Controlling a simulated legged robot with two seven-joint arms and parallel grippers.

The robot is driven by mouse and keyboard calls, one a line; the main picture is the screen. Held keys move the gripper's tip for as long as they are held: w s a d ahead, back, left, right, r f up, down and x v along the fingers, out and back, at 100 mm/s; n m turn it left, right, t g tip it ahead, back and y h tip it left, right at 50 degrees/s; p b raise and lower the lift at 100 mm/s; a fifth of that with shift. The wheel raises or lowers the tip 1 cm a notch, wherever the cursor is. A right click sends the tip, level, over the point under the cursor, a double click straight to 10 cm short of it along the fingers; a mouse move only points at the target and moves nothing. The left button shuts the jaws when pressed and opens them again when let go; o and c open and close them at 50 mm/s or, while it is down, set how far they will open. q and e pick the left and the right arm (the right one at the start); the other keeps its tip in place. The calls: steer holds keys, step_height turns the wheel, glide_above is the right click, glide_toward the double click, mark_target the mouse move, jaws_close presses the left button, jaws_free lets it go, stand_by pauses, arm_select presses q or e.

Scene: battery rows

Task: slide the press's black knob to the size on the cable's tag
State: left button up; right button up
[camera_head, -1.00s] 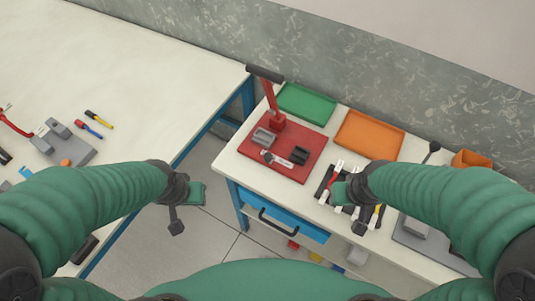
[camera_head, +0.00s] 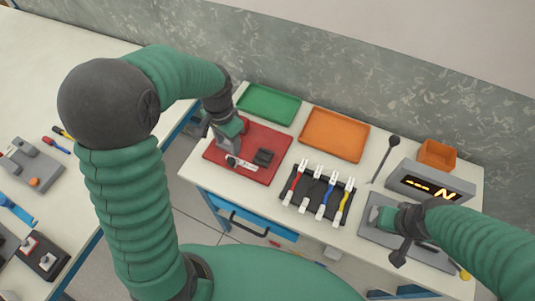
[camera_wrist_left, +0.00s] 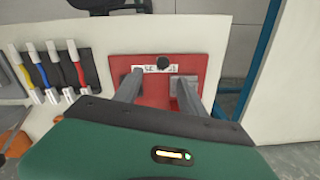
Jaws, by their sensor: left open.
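The red press (camera_head: 214,152) stands on the white table, and its lever is mostly hidden behind my left gripper. A white scale strip (camera_head: 247,166) lies across its base, with the black knob (camera_head: 232,161) on it. In the left wrist view the knob (camera_wrist_left: 163,62) sits on the strip, just beyond and between my fingertips, not gripped. My left gripper (camera_head: 229,146) is open above the press, its fingers (camera_wrist_left: 158,82) apart. Several cables (camera_head: 321,195) with white ends lie in a black rack; no tag is readable. My right gripper (camera_head: 388,220) is over a grey plate.
A green tray (camera_head: 268,118) and an orange tray (camera_head: 335,153) lie behind. A grey display box (camera_head: 468,187), an orange bin (camera_head: 437,154) and a black-knobbed stick (camera_head: 386,157) stand at right. Another table (camera_head: 60,50) with tools is at left.

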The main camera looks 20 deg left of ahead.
mark_target(231, 159)
arm_select(q)
steer(key=f, duration=0.2)
steer(key=a+f, duration=0.1)
steer(key=f, duration=0.3)
steer(key=shift+a+f, duration=0.25)
steer(key=shift+f, duration=0.15)
steer(key=f, duration=0.2)
steer(key=d+f, duration=0.1)
steer(key=f, duration=0.1)
steer(key=shift+w+f, duration=0.2)
steer(key=shift+f, duration=0.1)
steer(key=shift+d+f, duration=0.15)
steer(key=shift+f, duration=0.15)
steer(key=shift+s+a, duration=0.1)
steer(key=shift+a, duration=0.1)
steer(key=shift+a+f, duration=0.1)
steer(key=shift+a, duration=0.15)
steer(key=c, duration=0.9)
steer(key=shift+d, duration=0.2)
jaws_close()
arm_select(e)
steer(key=shift+s+a, duration=0.2)
steer(key=shift+a, duration=0.15)
arm_select(q)
steer(key=shift+w+a, duration=0.1)
steer(key=shift+w, duration=0.15)
arm_select(e)
steer(key=shift+a, duration=0.1)
